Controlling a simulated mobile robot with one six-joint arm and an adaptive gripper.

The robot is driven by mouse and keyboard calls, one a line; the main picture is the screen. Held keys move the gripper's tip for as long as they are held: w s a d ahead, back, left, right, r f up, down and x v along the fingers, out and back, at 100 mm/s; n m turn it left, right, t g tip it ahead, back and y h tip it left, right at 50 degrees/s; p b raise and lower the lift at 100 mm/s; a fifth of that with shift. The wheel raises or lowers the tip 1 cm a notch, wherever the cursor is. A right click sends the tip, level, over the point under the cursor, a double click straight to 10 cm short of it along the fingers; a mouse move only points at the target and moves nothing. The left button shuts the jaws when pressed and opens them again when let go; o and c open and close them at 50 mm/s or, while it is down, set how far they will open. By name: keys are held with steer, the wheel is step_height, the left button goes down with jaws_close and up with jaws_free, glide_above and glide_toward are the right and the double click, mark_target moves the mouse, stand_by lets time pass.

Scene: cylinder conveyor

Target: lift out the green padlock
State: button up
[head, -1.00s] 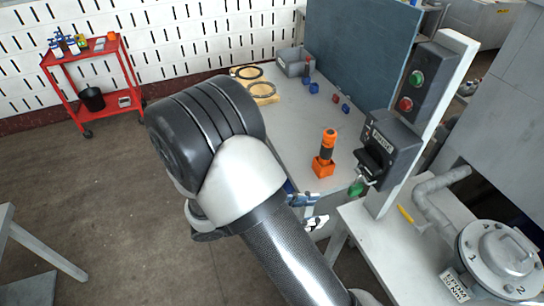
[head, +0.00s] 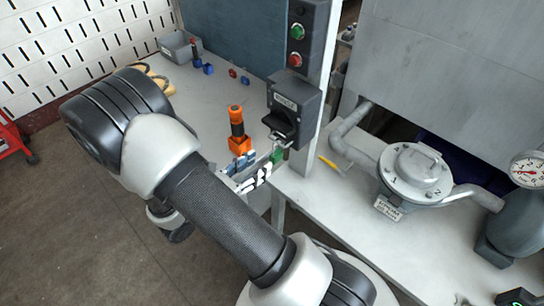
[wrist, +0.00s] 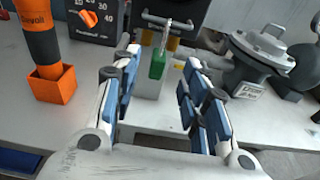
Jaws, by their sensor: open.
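The green padlock (head: 278,156) hangs below the black switch box (head: 291,110) on the grey post, its metal shackle going up to the box's loop. In the wrist view the padlock (wrist: 157,66) hangs upright, with its shackle above it, between and beyond the fingertips. My gripper (head: 262,168) is just left of the padlock in the head view. In the wrist view my gripper (wrist: 160,78) is open and empty, its blue-padded fingers spread on both sides with gaps to the padlock. Where the shackle meets the box is too small to tell.
An orange-and-black tool (head: 237,125) stands in an orange holder left of the padlock. A grey round-lidded valve (head: 412,170), a yellow marker (head: 329,163) and a gauge (head: 526,171) are to the right. The bench top (head: 205,100) behind is mostly clear.

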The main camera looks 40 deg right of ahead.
mark_target(273, 155)
steer(key=d, duration=0.4)
steer(key=d+f+b, duration=0.1)
steer(key=d, duration=0.2)
steer(key=shift+w, duration=0.3)
steer(key=shift+c, duration=0.2)
jaws_close()
stand_by(0.3)
